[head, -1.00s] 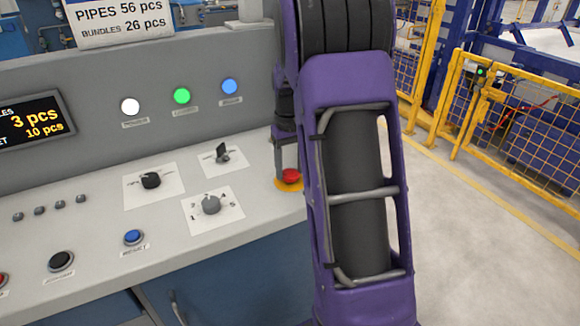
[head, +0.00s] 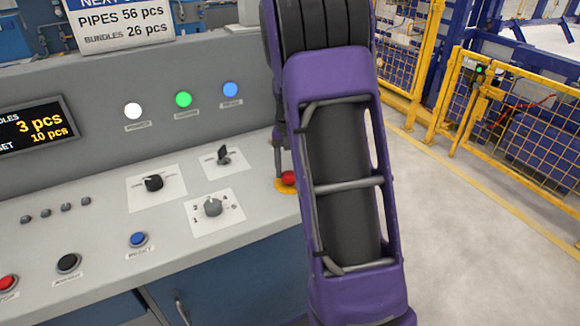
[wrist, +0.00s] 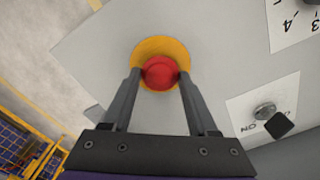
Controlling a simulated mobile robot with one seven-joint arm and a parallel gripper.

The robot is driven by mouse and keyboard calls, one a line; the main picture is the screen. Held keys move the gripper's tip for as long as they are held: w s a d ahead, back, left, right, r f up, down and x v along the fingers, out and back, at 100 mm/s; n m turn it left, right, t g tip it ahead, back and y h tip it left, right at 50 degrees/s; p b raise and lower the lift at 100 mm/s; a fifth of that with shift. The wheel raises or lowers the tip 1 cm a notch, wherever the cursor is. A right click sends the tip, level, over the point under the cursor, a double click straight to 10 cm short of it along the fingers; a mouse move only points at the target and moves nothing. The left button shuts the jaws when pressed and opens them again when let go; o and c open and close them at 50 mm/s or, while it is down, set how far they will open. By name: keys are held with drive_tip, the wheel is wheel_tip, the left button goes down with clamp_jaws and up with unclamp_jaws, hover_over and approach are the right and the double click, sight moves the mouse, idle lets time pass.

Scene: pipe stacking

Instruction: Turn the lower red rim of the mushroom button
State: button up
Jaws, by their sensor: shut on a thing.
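The red mushroom button (head: 288,178) sits on a yellow disc (head: 283,187) at the right end of the console, partly hidden by my purple arm in the head view. In the wrist view the round red button (wrist: 160,72) shows with the yellow disc (wrist: 152,46) around it. My gripper (wrist: 159,76) has one finger on each side of the button, its tips at the red rim. It is shut on the button. The lower edge of the rim is hard to make out from above.
The grey console (head: 110,205) carries a grey rotary selector (head: 212,206), two black selectors, a blue push button (head: 138,239) and several other buttons. The selector with the dark handle (head: 224,155) is nearest the red button. Yellow fencing (head: 470,100) stands right, beyond open floor.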

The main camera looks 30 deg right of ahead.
drive_tip(key=shift+f+m, duration=0.1)
drive_tip(key=shift+m, duration=0.2)
drive_tip(key=o, duration=1.4)
wheel_tip(320, 180, up, 18)
drive_tip(key=shift+f+p, duration=0.25)
drive_tip(key=shift+p, duration=0.85)
